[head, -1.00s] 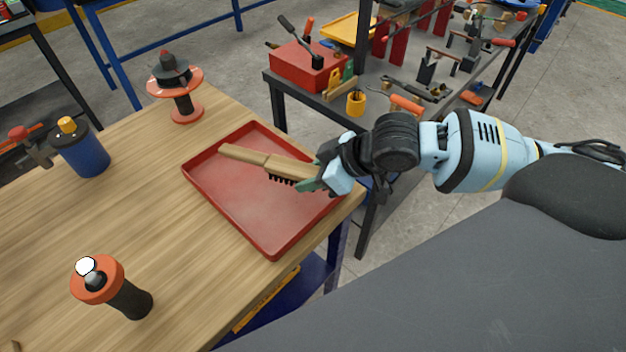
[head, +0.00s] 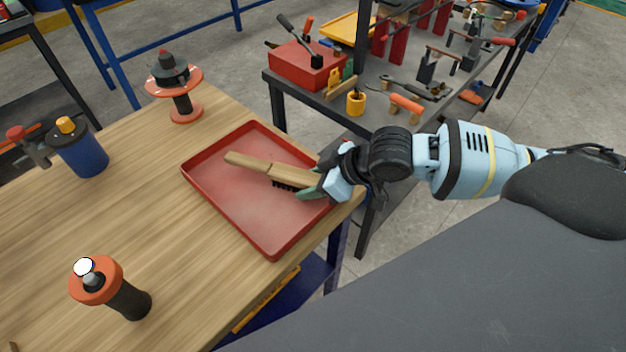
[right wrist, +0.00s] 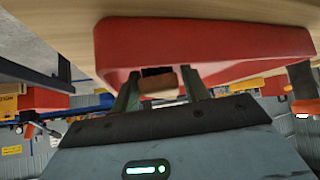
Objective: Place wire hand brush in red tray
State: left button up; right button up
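The wire hand brush (head: 268,171) has a light wooden handle and dark bristles that face down. It is over the red tray (head: 222,203), its handle pointing to the far left. My right gripper (head: 312,186) is shut on the brush's near right end, by the tray's right side. In the right wrist view the brush's end (right wrist: 159,82) shows between the two fingers (right wrist: 163,92), with the tray (right wrist: 205,45) beyond. I cannot tell whether the bristles touch the tray floor. My left gripper is not in view.
The tray lies on a wooden table (head: 150,200) near its right edge. An orange-and-black spool (head: 180,90), a blue canister (head: 80,148) and an orange-topped black tool (head: 115,290) stand around it. A grey bench (head: 372,115) with a red box (head: 305,68) and tools is behind.

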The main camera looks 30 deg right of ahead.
jog(key=shift+r, duration=0.15)
jog(key=shift+s+d+r, duration=0.1)
jog(key=shift+d+r, duration=0.1)
jog(key=p+v, duration=0.1)
jog(key=v, duration=1)
jog(key=shift+s, duration=0.2)
jog(key=shift+d+r, duration=0.1)
